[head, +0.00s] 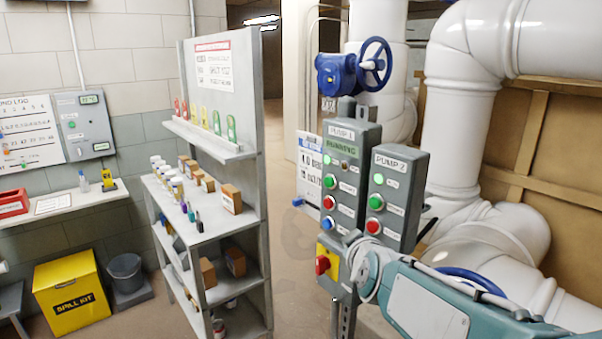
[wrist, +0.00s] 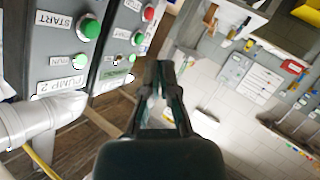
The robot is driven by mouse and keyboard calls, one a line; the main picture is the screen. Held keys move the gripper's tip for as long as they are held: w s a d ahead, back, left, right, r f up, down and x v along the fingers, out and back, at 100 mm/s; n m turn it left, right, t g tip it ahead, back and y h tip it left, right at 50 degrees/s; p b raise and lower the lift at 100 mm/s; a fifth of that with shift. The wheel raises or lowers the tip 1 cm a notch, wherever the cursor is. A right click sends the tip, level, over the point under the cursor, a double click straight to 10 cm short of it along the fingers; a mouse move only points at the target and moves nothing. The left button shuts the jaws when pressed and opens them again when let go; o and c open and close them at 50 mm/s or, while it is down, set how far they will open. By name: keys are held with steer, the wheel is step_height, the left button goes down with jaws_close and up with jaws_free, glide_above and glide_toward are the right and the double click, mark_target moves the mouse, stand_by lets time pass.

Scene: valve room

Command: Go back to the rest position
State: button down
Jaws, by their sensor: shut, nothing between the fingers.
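My gripper (wrist: 159,72) shows in the wrist view with its two dark fingertips together and nothing between them. It is apart from the panels as far as I can tell. In the head view my arm reaches in from the bottom right, and the gripper itself cannot be made out. The grey PUMP 1 box (head: 352,153) reads RUNNING and has green, red and blue buttons. The PUMP 2 box (head: 401,162) stands beside it with green and red buttons. In the wrist view the PUMP 2 box (wrist: 50,48) appears upside down at the upper left.
A red knob (head: 322,264) on a yellow plate sits below PUMP 1. A blue handwheel valve (head: 374,63) is above. Thick white pipes (head: 464,130) fill the right. A shelf rack (head: 239,222) stands left of the panels, with a yellow spill kit (head: 70,294) and grey bucket (head: 125,271) beyond.

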steer(key=s+d+f+m+g, duration=0.1)
steer(key=s+f+m+g, duration=0.2)
steer(key=s, duration=0.9)
steer(key=s+d+f+m+g, duration=0.2)
steer(key=s+f+g, duration=0.3)
steer(key=s, duration=0.8)
steer(key=shift+s+m+h, duration=0.3)
steer(key=shift+m+h, duration=0.1)
steer(key=shift+m, duration=0.4)
